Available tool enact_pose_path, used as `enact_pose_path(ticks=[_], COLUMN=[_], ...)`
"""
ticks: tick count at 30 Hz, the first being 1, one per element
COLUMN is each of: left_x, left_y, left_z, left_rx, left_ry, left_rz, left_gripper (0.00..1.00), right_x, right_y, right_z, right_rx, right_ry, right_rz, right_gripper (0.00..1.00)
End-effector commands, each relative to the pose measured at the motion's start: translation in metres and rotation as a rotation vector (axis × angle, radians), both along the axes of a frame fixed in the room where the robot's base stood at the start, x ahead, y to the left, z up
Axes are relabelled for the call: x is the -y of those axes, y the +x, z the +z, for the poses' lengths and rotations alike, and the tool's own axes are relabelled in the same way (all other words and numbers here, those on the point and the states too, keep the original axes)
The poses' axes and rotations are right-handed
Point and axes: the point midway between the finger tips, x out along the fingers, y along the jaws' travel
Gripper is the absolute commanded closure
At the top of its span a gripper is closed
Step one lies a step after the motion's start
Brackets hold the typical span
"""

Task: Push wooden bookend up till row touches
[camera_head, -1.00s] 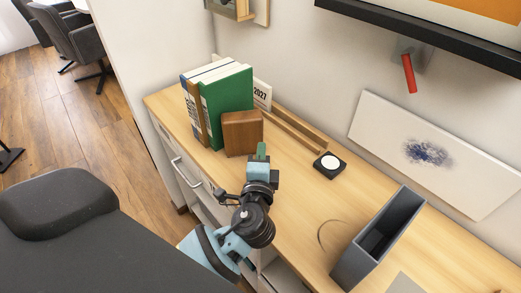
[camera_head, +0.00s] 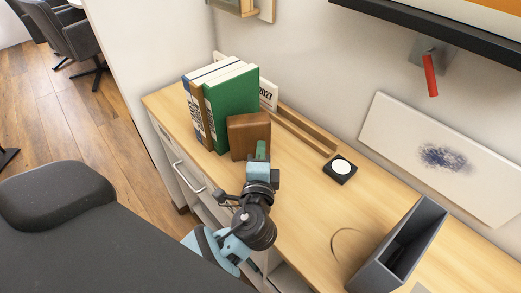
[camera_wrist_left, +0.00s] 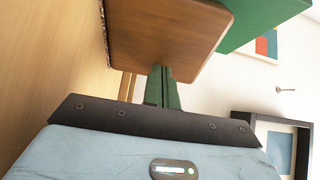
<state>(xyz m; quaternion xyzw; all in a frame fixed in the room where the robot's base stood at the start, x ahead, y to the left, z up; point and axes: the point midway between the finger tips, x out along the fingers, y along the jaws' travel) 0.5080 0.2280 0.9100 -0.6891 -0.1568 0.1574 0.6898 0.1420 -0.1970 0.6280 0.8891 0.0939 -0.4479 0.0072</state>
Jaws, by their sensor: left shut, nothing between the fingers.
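The wooden bookend (camera_head: 247,137) is a brown block standing upright on the desk beside the green book (camera_head: 235,97). The row also holds a brown-spined book and a blue-and-white book (camera_head: 200,75) to the left. My left gripper (camera_head: 261,150) is shut and empty, its green fingertips at the bookend's near side. In the left wrist view the closed fingers (camera_wrist_left: 162,85) reach the lower edge of the bookend (camera_wrist_left: 165,30), with the green book (camera_wrist_left: 265,22) behind it. I cannot tell whether fingers and bookend touch, or whether bookend and book touch. My right gripper is not in view.
A wooden rail (camera_head: 305,132) runs along the wall behind, with a 2027 calendar (camera_head: 268,95). A black-and-white puck (camera_head: 340,168) and a grey open bin (camera_head: 400,245) stand to the right. The desk between bookend and bin is mostly clear.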

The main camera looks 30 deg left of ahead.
Motion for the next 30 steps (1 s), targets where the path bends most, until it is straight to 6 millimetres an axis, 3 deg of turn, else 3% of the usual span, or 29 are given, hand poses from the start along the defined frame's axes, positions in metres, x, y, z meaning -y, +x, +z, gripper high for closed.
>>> enact_pose_path(ticks=[6, 15, 30], left_x=[-0.003, -0.035, -0.034], left_y=[0.001, 0.012, 0.013], left_z=[0.0, 0.001, 0.0], left_rx=[0.0, 0.001, 0.0], left_ry=[0.0, 0.0, 0.0], left_rz=[0.0, 0.004, 0.002], left_gripper=[1.0, 1.0, 1.0], right_x=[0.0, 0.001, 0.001], right_y=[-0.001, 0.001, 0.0], right_z=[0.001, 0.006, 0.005], right_rx=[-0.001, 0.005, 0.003], right_ry=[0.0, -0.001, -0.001], right_rz=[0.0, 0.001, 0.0], right_gripper=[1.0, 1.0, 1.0])
